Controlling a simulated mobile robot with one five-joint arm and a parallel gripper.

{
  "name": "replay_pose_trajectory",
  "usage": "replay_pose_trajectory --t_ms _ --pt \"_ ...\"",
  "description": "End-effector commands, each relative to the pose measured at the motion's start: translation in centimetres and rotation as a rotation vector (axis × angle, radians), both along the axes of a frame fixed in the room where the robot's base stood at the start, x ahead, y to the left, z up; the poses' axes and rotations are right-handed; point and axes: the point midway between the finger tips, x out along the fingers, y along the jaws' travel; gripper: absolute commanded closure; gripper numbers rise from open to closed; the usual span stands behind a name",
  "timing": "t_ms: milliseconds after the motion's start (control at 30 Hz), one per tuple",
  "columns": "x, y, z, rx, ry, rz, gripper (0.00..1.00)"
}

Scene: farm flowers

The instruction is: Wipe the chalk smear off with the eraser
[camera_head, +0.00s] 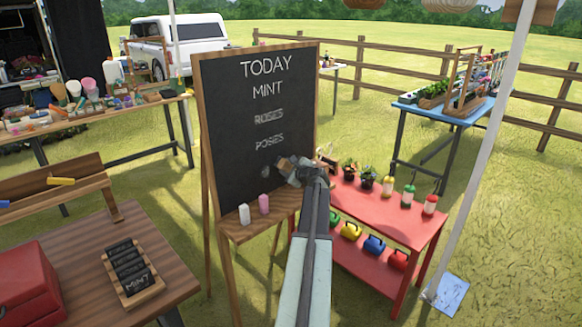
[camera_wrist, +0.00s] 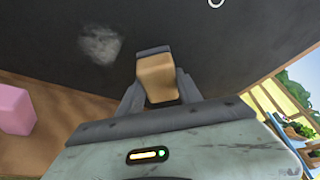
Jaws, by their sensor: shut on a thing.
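The chalkboard (camera_head: 235,105) stands on a wooden easel and reads TODAY, MINT, ROSES, POSIES in chalk, with ROSES looking blurred. A pale chalk smear (camera_wrist: 99,44) shows on the dark board in the wrist view, up and left of my gripper; in the head view it is a faint patch (camera_head: 266,171) below POSIES. My gripper (camera_wrist: 158,80) is shut on the eraser (camera_wrist: 157,77), a tan block with a dark edge at its far end. The eraser is close to the board, right of the smear; I cannot tell whether it touches. In the head view my gripper (camera_head: 297,167) partly hides it.
A pink chalk stick (camera_head: 264,204) and a white one (camera_head: 244,213) stand on the easel's ledge (camera_head: 262,222), left of my arm. A red table (camera_head: 405,221) with pots and bottles stands close on the right. A wooden table (camera_head: 95,245) is at the front left.

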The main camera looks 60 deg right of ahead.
Motion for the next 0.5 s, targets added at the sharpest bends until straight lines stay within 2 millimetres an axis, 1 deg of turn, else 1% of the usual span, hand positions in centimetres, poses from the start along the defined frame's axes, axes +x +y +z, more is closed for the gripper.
replay_pose_trajectory --t_ms 167,400,500 --pt "0.2 0.5 0.0 0.000 0.000 0.000 0.91" --pt "1.1 2.8 0.0 0.001 0.000 0.001 0.91" --pt "1.5 3.3 0.0 0.001 0.000 0.002 0.91"
